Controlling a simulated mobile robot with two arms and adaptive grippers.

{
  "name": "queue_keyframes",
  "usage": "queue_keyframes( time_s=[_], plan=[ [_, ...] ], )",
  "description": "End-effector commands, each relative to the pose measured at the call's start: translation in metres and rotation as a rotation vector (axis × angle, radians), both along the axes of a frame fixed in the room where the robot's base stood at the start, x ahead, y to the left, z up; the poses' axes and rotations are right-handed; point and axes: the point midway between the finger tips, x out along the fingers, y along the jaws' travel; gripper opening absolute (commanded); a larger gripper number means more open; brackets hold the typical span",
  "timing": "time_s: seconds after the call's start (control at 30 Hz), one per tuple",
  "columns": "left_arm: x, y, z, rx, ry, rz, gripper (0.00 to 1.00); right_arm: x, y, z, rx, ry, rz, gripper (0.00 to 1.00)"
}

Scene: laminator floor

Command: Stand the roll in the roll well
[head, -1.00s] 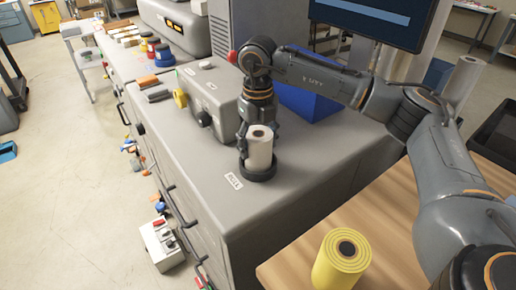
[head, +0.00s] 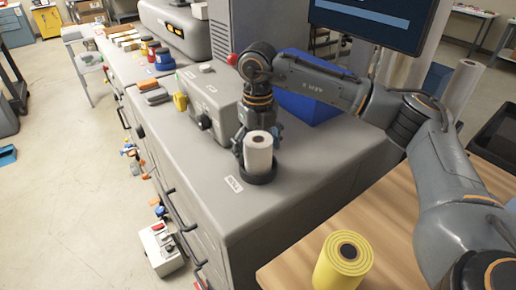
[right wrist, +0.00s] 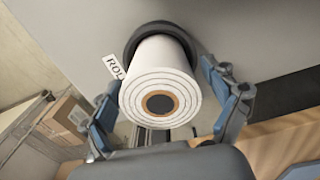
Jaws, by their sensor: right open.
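The white roll (head: 258,151) stands upright in the dark round roll well (head: 263,177) on the grey machine top. The right wrist view shows the end of the roll (right wrist: 160,92), with its dark core, and the well's dark rim (right wrist: 150,28) around its far end. My left gripper is in neither view.
A yellow roll (head: 343,262) stands on the wooden table (head: 395,225) at the front right. A grey control box (head: 208,98) and a blue bin (head: 305,100) stand near my right arm. The machine top in front of the well is clear.

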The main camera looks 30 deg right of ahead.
Motion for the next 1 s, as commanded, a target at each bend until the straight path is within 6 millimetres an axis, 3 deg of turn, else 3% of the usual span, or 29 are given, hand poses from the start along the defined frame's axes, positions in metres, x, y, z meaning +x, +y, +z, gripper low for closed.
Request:
queue_keyframes(
  time_s=[0.13,0.23,0.47,0.63,1.0],
  plan=[
    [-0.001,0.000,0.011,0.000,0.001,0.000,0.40,0.000,0.000,0.013,0.000,-0.001,0.000,0.87],
    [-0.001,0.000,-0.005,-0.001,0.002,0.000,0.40,0.001,0.000,0.024,0.001,-0.006,0.000,0.87],
    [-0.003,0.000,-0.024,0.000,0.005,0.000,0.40,0.001,0.001,0.078,0.001,-0.006,0.000,0.87],
    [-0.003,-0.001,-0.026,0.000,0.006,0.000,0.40,0.000,0.000,0.112,-0.001,-0.003,0.000,0.87],
    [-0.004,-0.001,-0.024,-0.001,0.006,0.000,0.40,0.000,0.000,0.128,0.000,0.000,0.001,0.87]
  ],
)
